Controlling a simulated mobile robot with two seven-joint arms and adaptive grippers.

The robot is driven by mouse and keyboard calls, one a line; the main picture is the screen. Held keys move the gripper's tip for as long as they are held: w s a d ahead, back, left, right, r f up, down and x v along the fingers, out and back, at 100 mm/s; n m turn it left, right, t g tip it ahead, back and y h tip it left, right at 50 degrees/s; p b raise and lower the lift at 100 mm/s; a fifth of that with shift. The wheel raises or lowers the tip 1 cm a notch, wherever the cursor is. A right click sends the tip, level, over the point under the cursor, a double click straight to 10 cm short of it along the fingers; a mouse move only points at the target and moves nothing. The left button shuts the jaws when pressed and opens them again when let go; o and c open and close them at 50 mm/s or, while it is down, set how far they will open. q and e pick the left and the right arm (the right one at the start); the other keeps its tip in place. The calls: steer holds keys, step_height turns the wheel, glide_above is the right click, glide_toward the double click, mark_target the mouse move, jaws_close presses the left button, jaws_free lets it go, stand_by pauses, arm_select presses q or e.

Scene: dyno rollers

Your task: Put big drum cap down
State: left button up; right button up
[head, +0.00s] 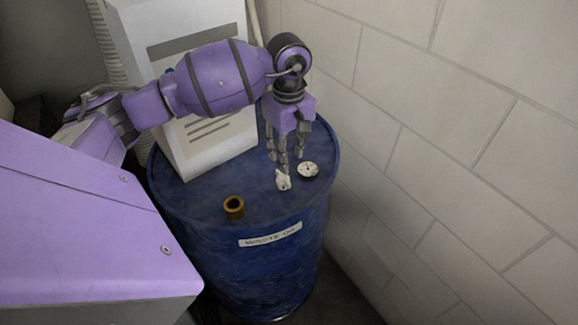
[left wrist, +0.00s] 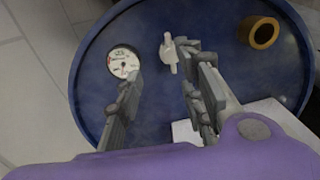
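A small white cap with a winged top (head: 283,180) sits on the blue drum lid (head: 215,185), close below my left fingertips. It also shows in the left wrist view (left wrist: 169,52). My left gripper (head: 285,158) points down over the lid. In the left wrist view its fingers (left wrist: 163,75) are spread apart with nothing clasped between them. The cap is near the tip of the right-hand finger; I cannot tell whether they touch. A brass-coloured threaded opening (head: 234,207) stands on the lid, uncovered, to the left of the cap. My right gripper is not in view.
A round dial gauge (head: 308,170) is on the lid just right of the cap. A tall white box (head: 215,140) with grey print stands at the back of the lid. A pale block wall (head: 440,130) rises close on the right. The lid's front is mostly clear.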

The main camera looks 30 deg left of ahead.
arm_select(q)
step_height(320, 180, up, 5)
steer(key=s+d+f+n+g+h, duration=0.1)
steer(key=s+d+f+h, duration=0.25)
steer(key=d, duration=0.35)
steer(key=s+d+f+n+g+h, duration=0.1)
steer(key=s+d+f+h, duration=0.15)
steer(key=d+f, duration=0.3)
steer(key=s+d+r+n+t+h, duration=0.1)
steer(key=s+d+n+t+h, duration=0.1)
steer(key=d+n+h, duration=0.5)
steer(key=s+d+r+n+t+h, duration=0.1)
steer(key=s+d+n+t+h, duration=0.2)
steer(key=d+n, duration=0.4)
steer(key=a+f+n+t+y, duration=0.5)
steer(key=a+f+n+t, duration=0.15)
steer(key=n, duration=0.75)
steer(key=a+f+n+t+y, duration=0.5)
steer(key=f+n+t+y, duration=0.15)
steer(key=n, duration=0.85)
steer(key=s+a+f+n+g+y, duration=0.2)
steer(key=s+f+n+g, duration=0.2)
steer(key=s+f+n, duration=0.2)
steer(key=s+a+f+n+g+y, duration=0.2)
steer(key=s+f+n+g, duration=0.1)
steer(key=s+f+n, duration=0.4)
steer(key=s+f, duration=0.3)
steer(key=s, duration=0.3)
steer(key=shift+s+a+g, duration=0.15)
steer(key=shift+s+g, duration=0.25)
